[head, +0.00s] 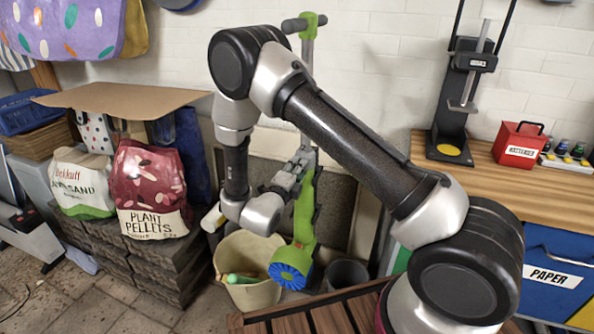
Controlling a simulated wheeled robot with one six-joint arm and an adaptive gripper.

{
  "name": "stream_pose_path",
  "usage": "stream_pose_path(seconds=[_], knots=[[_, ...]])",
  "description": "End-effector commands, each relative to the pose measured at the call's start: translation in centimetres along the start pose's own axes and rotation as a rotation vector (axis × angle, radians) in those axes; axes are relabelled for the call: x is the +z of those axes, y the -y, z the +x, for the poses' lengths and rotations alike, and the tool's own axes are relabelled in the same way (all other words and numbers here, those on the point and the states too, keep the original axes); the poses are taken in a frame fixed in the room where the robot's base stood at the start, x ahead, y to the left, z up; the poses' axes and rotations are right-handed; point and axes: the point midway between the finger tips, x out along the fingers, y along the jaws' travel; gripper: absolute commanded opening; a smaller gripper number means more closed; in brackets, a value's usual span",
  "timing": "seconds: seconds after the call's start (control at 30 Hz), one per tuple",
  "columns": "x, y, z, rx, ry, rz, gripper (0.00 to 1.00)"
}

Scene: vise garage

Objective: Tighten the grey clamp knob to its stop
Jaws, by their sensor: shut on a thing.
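A folded green scooter (304,215) stands upright in front of the white brick wall. It has dark handlebar grips at the top, a grey stem and a blue wheel at the bottom. My gripper (303,157) reaches the scooter's stem from the left, at about mid-height. Its fingers are shut at the stem, where the grey clamp knob appears to be held. The knob is hidden by the fingers, so its turn and its gap to the stop cannot be seen.
A cream bucket (244,292) stands below my wrist, and a dark pot (347,274) is right of the wheel. Sacks (150,190) on stacked bricks stand at left. A wooden bench (440,180) with a black stand (455,120) and a red box (519,145) is at right.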

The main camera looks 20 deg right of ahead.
Motion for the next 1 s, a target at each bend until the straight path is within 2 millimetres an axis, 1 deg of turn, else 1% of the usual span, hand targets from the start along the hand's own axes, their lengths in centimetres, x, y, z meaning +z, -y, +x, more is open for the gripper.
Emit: stream_pose_path(seconds=[0.2, 0.5, 0.7, 1.0], knots=[[-0.03, -0.02, -0.01, 0.003, 0.0, 0.168, 0.09], [-0.05, -0.01, -0.01, 0.005, -0.001, 0.318, 0.09], [-0.05, -0.02, -0.02, 0.005, -0.001, 0.359, 0.09], [-0.04, -0.03, -0.02, 0.006, -0.001, 0.37, 0.09]])
